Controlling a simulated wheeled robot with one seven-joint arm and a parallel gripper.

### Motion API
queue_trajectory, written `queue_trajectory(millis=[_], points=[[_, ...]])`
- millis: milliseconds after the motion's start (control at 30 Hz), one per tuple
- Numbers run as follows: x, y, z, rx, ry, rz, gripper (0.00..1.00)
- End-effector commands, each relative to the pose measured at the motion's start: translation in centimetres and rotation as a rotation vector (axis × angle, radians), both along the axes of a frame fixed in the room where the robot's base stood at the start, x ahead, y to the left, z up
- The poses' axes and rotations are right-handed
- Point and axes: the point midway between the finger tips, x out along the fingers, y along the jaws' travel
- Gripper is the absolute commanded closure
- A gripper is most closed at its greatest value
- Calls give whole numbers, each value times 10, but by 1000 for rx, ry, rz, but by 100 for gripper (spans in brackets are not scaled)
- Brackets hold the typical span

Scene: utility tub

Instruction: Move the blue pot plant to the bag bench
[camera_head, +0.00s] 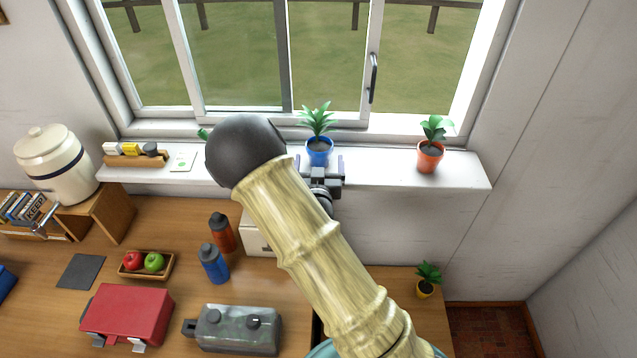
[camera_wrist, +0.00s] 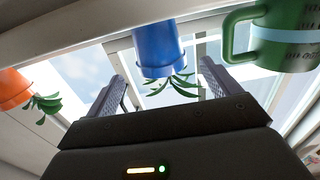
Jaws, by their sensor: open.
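The blue pot plant (camera_head: 319,150) stands upright on the white window sill. In the wrist view, which is upside down, the blue pot (camera_wrist: 159,48) appears between and just beyond the two grey fingers. My gripper (camera_head: 323,164) is open at the sill, its fingers pointing at the pot from the room side. In the wrist view my gripper (camera_wrist: 163,76) shows a gap on both sides of the pot; I cannot tell whether the fingers flank it. No bag is visible, and I cannot tell which surface is the bag bench.
An orange pot plant (camera_head: 430,156) stands right on the sill. A green mug (camera_wrist: 282,35) is close beside the blue pot, mostly hidden by my arm in the head view.

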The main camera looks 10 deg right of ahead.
Motion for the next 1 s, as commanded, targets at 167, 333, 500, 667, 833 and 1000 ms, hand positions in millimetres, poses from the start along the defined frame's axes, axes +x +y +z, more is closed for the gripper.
queue_trajectory(millis=[167,333,500,667,833,1000], points=[[-33,7,-4,2,0,2,11],[-51,11,-1,0,0,2,11],[-55,11,0,-1,-1,1,11],[-55,11,1,0,-1,1,11],[-54,11,0,0,0,1,11],[-54,9,0,3,6,-2,11]])
